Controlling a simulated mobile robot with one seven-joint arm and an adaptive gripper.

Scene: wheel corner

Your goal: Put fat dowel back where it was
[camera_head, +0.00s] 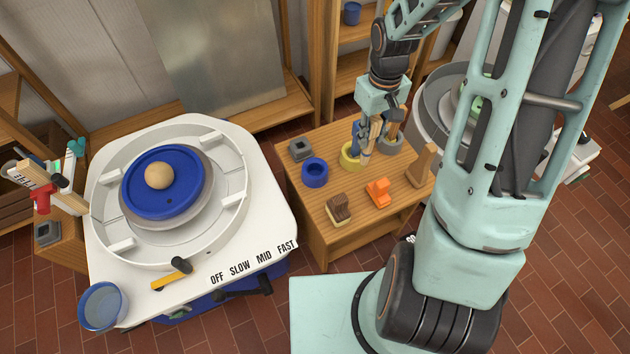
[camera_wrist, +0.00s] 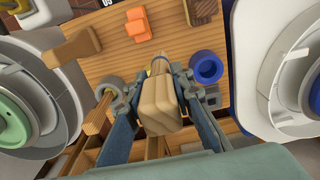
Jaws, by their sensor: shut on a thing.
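The fat dowel (camera_wrist: 158,105) is a thick, pale wooden piece. My gripper (camera_wrist: 160,88) is shut on it, with a finger on each side. In the head view my gripper (camera_head: 370,132) points down over the far side of the small wooden table (camera_head: 318,228), and the dowel (camera_head: 366,150) shows between its fingers. The dowel's lower end is at the right rim of a yellow ring holder (camera_head: 348,157); I cannot tell whether it is inside, touching or above. A blue ring holder (camera_head: 315,173) stands to the left, and a grey ring holder (camera_head: 392,147) to the right.
A dark grey square holder (camera_head: 300,149), a brown brush-like block (camera_head: 339,207), an orange piece (camera_head: 378,192) and a wooden wedge (camera_head: 421,166) stand on the table. Left is a pottery wheel with a ball (camera_head: 158,175) on its blue disc. Another wheel (camera_head: 432,105) stands at right.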

